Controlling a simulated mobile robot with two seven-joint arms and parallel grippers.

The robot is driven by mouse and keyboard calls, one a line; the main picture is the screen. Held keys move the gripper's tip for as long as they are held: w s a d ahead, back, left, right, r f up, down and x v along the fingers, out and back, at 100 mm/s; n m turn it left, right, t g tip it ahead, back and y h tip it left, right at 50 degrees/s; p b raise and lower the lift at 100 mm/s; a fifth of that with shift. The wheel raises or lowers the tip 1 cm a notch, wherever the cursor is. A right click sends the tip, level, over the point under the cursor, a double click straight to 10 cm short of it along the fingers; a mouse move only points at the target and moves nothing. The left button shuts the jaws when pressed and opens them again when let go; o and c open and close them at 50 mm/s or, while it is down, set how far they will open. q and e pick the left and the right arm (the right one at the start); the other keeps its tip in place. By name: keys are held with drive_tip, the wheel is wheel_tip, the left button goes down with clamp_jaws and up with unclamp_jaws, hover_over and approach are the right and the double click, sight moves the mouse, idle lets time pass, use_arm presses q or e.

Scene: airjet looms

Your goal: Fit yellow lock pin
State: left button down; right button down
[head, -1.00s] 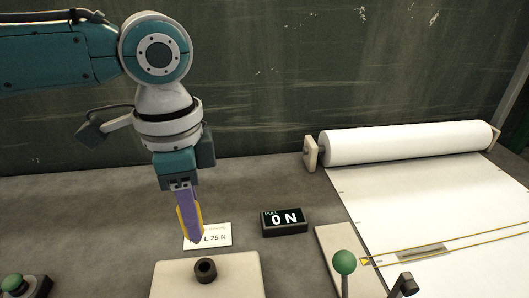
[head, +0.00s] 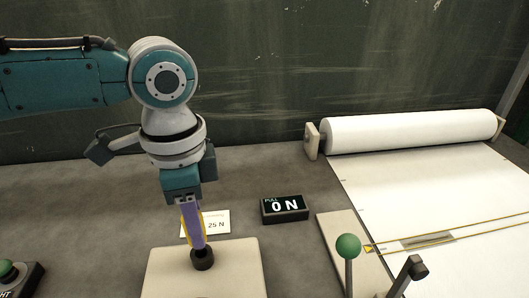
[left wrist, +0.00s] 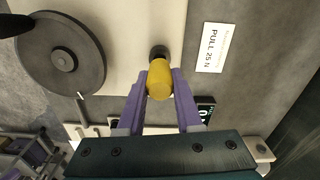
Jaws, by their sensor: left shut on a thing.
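My left gripper (head: 199,246) is shut on the yellow lock pin and points down at the black round socket (head: 203,261) on the pale plate (head: 170,270). In the left wrist view the pin's yellow body (left wrist: 159,82) sits between the two purple fingers (left wrist: 158,103). The black socket (left wrist: 158,52) shows just beyond the pin, in line with it. The pin's lower end is hidden, so I cannot tell whether it is in the socket's hole or just above it. My right gripper is not in view.
A card reading "PULL 25 N" (head: 217,224) lies behind the plate. A black display (head: 285,208) reads 0 N. To the right are a green-knobbed lever (head: 347,247) and a white roll (head: 410,131). A large dark disc (left wrist: 60,52) shows in the left wrist view.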

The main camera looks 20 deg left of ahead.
use_arm(q)
drive_tip(key=shift+f+b, duration=1.05)
drive_tip(key=shift+f, duration=0.65)
idle(0.4)
drive_tip(key=c, duration=0.5)
unclamp_jaws()
drive_tip(key=shift+r, duration=0.15)
wheel_tip(320, 180, up, 10)
drive_tip(key=shift+f+p, duration=0.1)
drive_tip(key=shift+p, duration=0.5)
